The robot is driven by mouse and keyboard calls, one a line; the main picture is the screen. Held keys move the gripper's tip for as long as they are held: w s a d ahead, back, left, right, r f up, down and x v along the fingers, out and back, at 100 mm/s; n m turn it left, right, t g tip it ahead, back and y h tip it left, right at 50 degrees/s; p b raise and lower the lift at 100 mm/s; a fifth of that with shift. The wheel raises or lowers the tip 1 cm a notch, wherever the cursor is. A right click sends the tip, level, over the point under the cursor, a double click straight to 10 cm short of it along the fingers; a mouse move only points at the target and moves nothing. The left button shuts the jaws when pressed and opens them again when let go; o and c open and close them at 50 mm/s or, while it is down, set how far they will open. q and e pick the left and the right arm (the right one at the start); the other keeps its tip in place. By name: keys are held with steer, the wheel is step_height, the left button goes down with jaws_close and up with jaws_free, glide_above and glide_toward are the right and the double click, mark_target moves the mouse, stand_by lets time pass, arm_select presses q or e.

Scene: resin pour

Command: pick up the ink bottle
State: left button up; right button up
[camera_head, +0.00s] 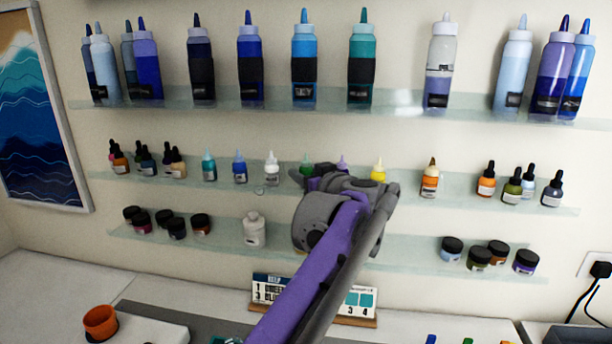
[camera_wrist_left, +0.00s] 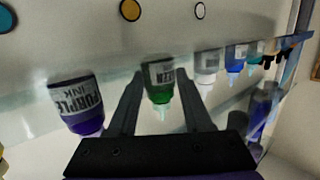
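Small ink bottles stand in a row on the middle glass shelf (camera_head: 222,181). A green ink bottle (camera_head: 307,161) is partly hidden behind my left gripper in the head view. In the left wrist view, which is upside down, the green bottle (camera_wrist_left: 160,82) appears between the two fingers of my left gripper (camera_wrist_left: 159,76). The fingers are apart, with gaps beside the bottle; I see no clear contact. A bottle labelled purple ink (camera_wrist_left: 77,104) stands beside it, its top also showing in the head view (camera_head: 342,161). My right gripper is not in view.
White (camera_head: 271,164), blue (camera_head: 240,168) and yellow (camera_head: 378,170) bottles stand close by on the same shelf. Tall bottles fill the upper shelf (camera_head: 275,99). Jars and a white bottle (camera_head: 254,229) stand on the lower shelf. An orange cup (camera_head: 101,322) sits on the counter.

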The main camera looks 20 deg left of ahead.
mark_target(306, 162)
arm_select(q)
jaws_close()
steer(key=shift+r, duration=0.1)
steer(key=shift+s+r, duration=0.15)
steer(key=shift+r, duration=0.05)
step_height(306, 162, up, 7)
steer(key=shift+s+d+f+p, duration=0.1)
steer(key=shift+p, duration=0.2)
steer(key=s, duration=0.2)
steer(key=s+d+b, duration=0.1)
steer(key=shift+s+f, duration=0.15)
steer(key=shift+f, duration=0.25)
steer(key=s+d+b, duration=0.1)
steer(key=s+d, duration=0.2)
steer(key=s, duration=1.2)
steer(key=shift+s+d+r+b, duration=0.2)
steer(key=shift+s+d+b, duration=0.05)
steer(key=shift+d+b, duration=0.15)
